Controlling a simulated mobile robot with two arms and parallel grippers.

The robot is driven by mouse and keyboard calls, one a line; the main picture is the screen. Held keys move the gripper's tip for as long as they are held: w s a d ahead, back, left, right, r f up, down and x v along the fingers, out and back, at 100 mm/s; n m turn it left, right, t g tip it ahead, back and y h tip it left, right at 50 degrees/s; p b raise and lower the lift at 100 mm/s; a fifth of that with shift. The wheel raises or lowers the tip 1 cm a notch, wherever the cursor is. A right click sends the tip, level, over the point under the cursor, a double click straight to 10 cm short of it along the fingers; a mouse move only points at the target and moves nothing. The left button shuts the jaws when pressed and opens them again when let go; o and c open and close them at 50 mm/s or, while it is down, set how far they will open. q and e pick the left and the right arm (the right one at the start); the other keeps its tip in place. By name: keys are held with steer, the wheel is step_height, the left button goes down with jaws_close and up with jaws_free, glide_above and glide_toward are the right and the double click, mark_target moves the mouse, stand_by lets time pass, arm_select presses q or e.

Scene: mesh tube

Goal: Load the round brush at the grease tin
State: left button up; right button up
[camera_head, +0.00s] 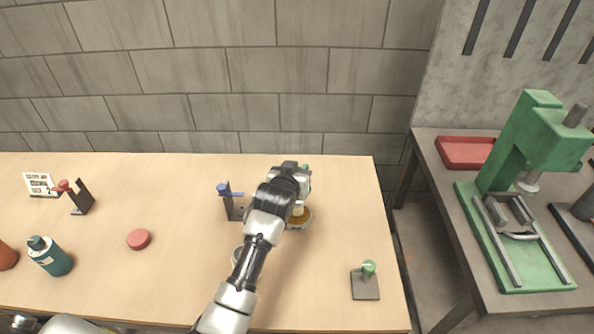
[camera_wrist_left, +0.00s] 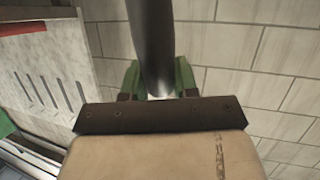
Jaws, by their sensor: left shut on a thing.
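My left gripper (camera_head: 303,180) is over the far right part of the wooden table, seen mostly from behind its own wrist. In the left wrist view its green fingers (camera_wrist_left: 158,80) are shut on a dark grey rod (camera_wrist_left: 151,45), which looks like the handle of the round brush. The brush head cannot be made out. A round, shallow tin with amber contents, the grease tin (camera_head: 303,222), sits just below and in front of the gripper, partly covered by my arm. I cannot tell whether the brush touches the grease. My right gripper is not in view.
A stand with a blue tool (camera_head: 230,195) is close left of my arm; a green-topped stand (camera_head: 366,280) is at front right. A red disc (camera_head: 139,239), teal bottle (camera_head: 50,256) and red-tool stand (camera_head: 76,197) lie left. A green press (camera_head: 530,150) stands on the side bench.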

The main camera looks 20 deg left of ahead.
arm_select(q)
steer(key=shift+f, duration=0.35)
stand_by(0.6)
steer(key=shift+r, duration=0.1)
step_height(320, 180, up, 7)
steer(key=p, duration=0.7)
stand_by(0.3)
stand_by(0.5)
